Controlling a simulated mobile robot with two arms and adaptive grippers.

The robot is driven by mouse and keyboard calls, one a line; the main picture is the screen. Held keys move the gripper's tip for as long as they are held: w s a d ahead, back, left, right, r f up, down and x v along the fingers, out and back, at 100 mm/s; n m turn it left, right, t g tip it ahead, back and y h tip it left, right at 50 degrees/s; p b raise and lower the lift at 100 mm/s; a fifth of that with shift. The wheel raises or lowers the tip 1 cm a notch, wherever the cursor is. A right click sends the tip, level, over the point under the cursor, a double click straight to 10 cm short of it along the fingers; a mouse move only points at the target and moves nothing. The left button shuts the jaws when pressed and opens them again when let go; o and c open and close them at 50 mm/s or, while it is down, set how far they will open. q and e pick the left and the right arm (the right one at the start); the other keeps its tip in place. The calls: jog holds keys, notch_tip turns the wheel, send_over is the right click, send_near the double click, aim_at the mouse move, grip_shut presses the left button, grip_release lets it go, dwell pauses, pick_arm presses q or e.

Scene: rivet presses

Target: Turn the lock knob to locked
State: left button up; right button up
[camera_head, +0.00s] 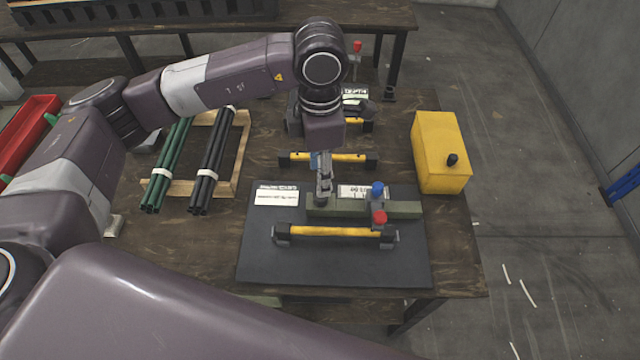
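A press fixture on a dark mat (270,265) has a grey-green bar (403,209), a blue knob (377,188) and a red knob (379,217). I cannot tell which knob is the lock knob, and no lock marking is readable. A yellow bar handle (335,232) with black ends lies along the fixture's near side. My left gripper (322,198) points down over the left end of the grey-green bar, left of both knobs. Its fingers are seen nearly edge-on, so their opening is unclear, as is any contact. My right gripper is out of view.
A yellow box (437,140) with a black knob stands at the right table edge. Behind the mat are another yellow bar (345,157) and a further fixture partly hidden by my arm. Green rods (167,165) and black rods (212,160) lie on a wooden frame at left.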

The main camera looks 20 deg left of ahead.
pick_arm(q)
notch_tip(320, 180, up, 5)
jog(key=shift+r, duration=0.1)
dwell(0.6)
